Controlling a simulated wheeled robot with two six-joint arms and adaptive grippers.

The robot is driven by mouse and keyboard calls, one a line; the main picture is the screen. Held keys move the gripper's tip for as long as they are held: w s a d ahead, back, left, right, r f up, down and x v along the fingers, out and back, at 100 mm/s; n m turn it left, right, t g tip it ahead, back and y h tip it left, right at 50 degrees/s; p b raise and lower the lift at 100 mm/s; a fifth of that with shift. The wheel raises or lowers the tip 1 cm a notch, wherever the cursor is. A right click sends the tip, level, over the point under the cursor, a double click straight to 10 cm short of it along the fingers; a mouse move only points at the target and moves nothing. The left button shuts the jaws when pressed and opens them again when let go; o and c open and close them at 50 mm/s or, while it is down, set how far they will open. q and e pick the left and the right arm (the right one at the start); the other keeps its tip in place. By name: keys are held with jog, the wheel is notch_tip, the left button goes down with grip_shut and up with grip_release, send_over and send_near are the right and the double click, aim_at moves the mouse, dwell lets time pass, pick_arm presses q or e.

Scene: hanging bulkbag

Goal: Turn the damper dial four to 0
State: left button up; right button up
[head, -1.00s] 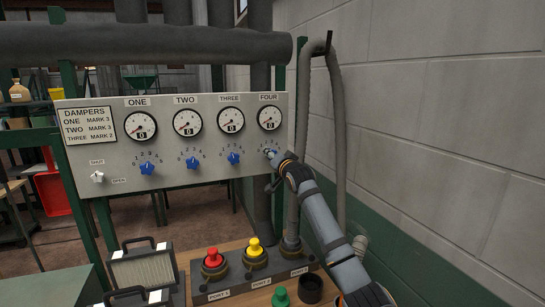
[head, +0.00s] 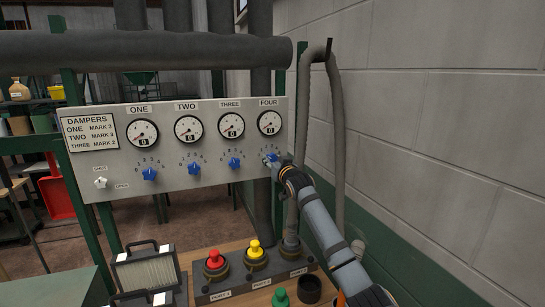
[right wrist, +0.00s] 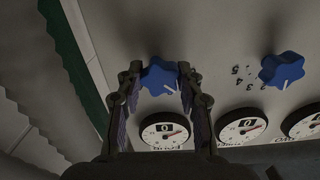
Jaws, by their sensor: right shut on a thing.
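Damper dial four (head: 272,157) is a blue knob at the right end of the grey panel, under the round gauge marked FOUR (head: 269,122). My right gripper (head: 270,161) is at this dial and hides most of it and its scale in the head view. In the right wrist view, dial four (right wrist: 158,77) sits between the two fingers of my right gripper (right wrist: 160,85), which are shut on its sides. A white pointer line shows on the knob. The number it points to cannot be read. My left gripper is not in view.
Blue dials one (head: 149,174), two (head: 193,168) and three (head: 234,162) are left of dial four. A white switch (head: 100,183) is at the panel's lower left. A grey hose (head: 337,130) and a block wall (head: 450,110) are close on the right. Capped ports (head: 255,255) stand below.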

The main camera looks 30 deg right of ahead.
jog(key=n+p, duration=0.2)
jog(key=n, duration=0.2)
jog(key=shift+r+n+p, duration=0.1)
jog(key=shift+n+p, duration=0.2)
jog(key=shift+n, duration=0.4)
jog(key=o, duration=1.2)
jog(key=shift+s, duration=0.2)
jog(key=v, duration=1.1)
jog(key=shift+s+a, duration=0.2)
jog(key=shift+s, duration=0.1)
